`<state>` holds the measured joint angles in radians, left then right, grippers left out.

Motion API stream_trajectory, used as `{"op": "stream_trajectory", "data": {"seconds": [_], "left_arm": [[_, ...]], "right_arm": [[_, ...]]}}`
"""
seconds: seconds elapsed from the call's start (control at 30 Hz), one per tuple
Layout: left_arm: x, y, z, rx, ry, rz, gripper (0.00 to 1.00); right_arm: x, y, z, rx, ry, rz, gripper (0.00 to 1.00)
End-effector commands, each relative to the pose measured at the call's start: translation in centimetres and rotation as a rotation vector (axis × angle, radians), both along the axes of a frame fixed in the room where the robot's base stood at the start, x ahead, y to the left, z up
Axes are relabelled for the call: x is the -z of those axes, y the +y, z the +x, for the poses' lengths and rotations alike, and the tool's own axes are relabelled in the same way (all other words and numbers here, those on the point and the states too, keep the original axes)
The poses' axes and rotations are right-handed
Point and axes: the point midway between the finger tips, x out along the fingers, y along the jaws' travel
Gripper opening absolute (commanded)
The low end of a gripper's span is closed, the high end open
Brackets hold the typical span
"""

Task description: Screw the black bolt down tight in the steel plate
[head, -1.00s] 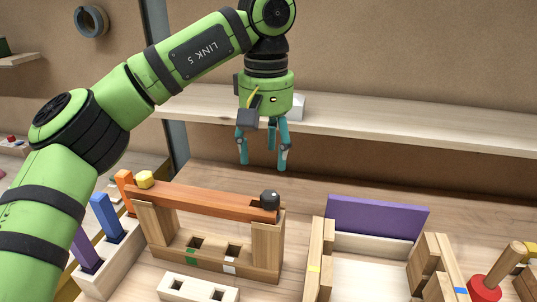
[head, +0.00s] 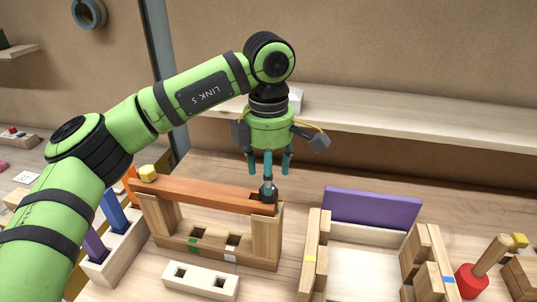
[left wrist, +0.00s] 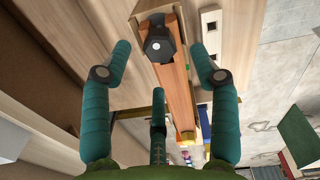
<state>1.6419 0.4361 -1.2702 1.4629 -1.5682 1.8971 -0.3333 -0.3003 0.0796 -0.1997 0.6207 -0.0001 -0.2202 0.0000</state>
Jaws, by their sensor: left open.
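The black bolt (head: 268,192) stands upright at the right end of an orange-brown bar (head: 200,191) that lies across two wooden posts. It also shows in the left wrist view (left wrist: 158,43), with a six-sided head. No steel plate can be made out; the bar looks like painted wood. My left gripper (head: 269,172) points down over the bolt, its teal fingers open and spread. In the left wrist view (left wrist: 158,70) the bolt lies beyond the fingers, between the two side ones, and nothing is held. One finger partly covers the bolt in the head view. My right gripper is not in view.
Blue and purple pieces stand in a slotted wooden holder at left. A purple panel (head: 370,208) stands at right, near a red-headed mallet (head: 472,279). A shelf (head: 400,118) runs behind.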

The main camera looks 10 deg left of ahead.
Motion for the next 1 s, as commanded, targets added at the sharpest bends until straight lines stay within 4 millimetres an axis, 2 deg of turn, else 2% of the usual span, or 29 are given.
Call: {"op": "stream_trajectory", "data": {"seconds": [0.03,0.3,0.63,0.7,0.77,0.8,1.0], "left_arm": [[0.6,0.1,0.0,0.0,0.004,0.001,0.61],[3.6,0.1,0.1,0.001,0.001,0.0,0.61],[4.1,0.0,0.1,0.002,0.0,0.0,0.61],[4.1,0.0,0.1,0.002,0.0,0.0,0.33],[4.1,0.0,0.1,0.002,0.0,0.0,0.09],[4.1,0.0,0.1,0.002,0.0,0.0,0.0],[4.2,0.1,0.1,0.022,0.0,0.001,0.0]], "right_arm": [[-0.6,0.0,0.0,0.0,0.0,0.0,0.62],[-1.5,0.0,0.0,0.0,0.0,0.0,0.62],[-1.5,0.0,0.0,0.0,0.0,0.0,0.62],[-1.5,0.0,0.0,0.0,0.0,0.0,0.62],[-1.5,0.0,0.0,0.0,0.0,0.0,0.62],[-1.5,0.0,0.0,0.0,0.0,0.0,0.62],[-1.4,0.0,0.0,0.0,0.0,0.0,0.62]]}}
